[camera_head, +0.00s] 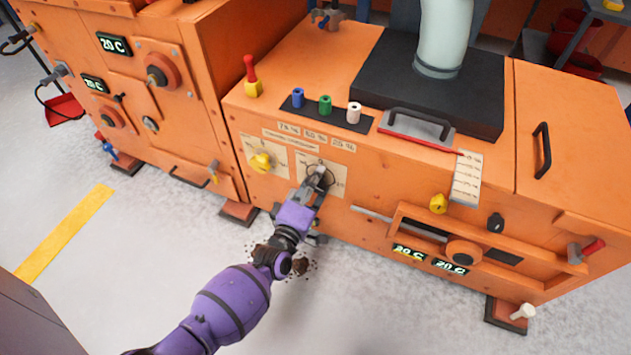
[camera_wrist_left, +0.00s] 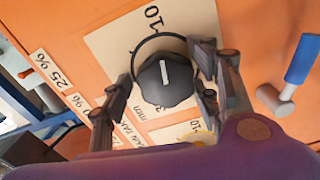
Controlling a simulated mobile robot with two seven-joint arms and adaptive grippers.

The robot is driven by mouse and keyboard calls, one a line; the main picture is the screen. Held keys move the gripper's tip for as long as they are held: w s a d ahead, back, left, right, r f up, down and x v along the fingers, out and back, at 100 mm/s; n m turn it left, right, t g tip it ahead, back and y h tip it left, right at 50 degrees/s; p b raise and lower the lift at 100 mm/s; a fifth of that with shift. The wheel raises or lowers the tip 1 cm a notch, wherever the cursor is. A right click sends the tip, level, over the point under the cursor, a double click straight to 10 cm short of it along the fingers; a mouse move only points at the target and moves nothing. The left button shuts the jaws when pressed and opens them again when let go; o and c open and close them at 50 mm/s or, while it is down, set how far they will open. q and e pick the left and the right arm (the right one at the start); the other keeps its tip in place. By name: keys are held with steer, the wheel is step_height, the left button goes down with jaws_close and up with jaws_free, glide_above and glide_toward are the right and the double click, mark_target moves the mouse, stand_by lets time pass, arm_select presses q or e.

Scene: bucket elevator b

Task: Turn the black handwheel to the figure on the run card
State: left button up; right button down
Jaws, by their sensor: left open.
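A black scalloped handwheel (camera_wrist_left: 167,92) with a white mark sits on a cream scale plate (camera_wrist_left: 105,42) in the left wrist view. A "10" is printed on the plate near the mark's upper end. My open left gripper (camera_wrist_left: 163,84) has a finger on either side of the handwheel; I cannot tell whether they touch it. In the head view my left gripper (camera_head: 322,178) covers most of the handwheel at the plate (camera_head: 335,184). A pale card (camera_head: 467,179) with several lines hangs at the right; its text is too small to read. My right gripper is not in view.
A yellow knob (camera_head: 261,162) is left of the plate. A blue-handled lever (camera_wrist_left: 301,62) stands close to my right-hand finger in the wrist view. Red-and-yellow lever (camera_head: 252,78) and coloured plugs (camera_head: 325,104) stand on the machine top.

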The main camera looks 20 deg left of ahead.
arm_select(q)
steer(key=s, duration=1.2)
steer(key=shift+a, duration=0.2)
